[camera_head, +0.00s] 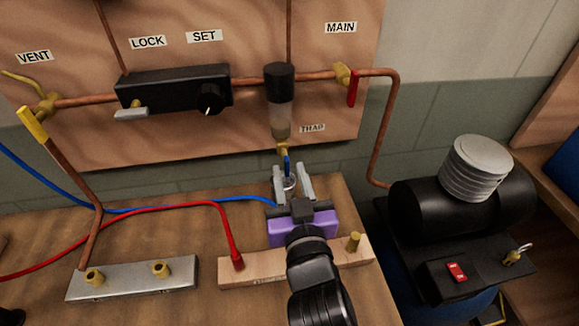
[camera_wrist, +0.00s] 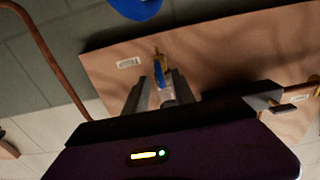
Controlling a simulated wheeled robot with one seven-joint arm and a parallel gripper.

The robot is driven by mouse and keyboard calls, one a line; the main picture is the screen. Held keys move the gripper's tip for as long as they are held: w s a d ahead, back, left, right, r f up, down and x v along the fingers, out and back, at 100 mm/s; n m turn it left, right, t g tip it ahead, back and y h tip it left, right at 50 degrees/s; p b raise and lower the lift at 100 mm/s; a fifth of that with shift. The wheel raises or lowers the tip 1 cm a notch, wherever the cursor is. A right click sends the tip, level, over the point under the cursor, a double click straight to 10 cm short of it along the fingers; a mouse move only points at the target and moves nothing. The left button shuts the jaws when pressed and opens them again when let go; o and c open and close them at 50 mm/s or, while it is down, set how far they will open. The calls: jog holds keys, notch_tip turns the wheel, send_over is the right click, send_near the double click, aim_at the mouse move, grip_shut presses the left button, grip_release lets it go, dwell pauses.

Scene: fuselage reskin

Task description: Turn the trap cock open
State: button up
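The trap cock (camera_head: 283,150) is a small brass valve with a blue lever, below the clear-bowled trap (camera_head: 280,105) on the panel. Its blue lever hangs downward. In the wrist view the blue lever (camera_wrist: 159,72) shows just beyond and between my fingertips. My gripper (camera_head: 290,172) is open, its two grey fingers standing on either side of the lever's lower end. It also shows open in the wrist view (camera_wrist: 158,86). I cannot tell whether either finger touches the lever. A small pale round piece shows between the fingers, partly hidden.
The MAIN valve's red lever (camera_head: 352,88) is up to the right, and a black regulator (camera_head: 172,90) to the left. A wooden block (camera_head: 350,258) with brass fittings lies under my gripper. Blue and red hoses (camera_head: 205,204) cross the bench. A black compressor (camera_head: 450,205) stands at right.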

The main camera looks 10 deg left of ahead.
jog(key=shift+x, duration=0.8)
jog(key=shift+a, duration=0.1)
grip_shut()
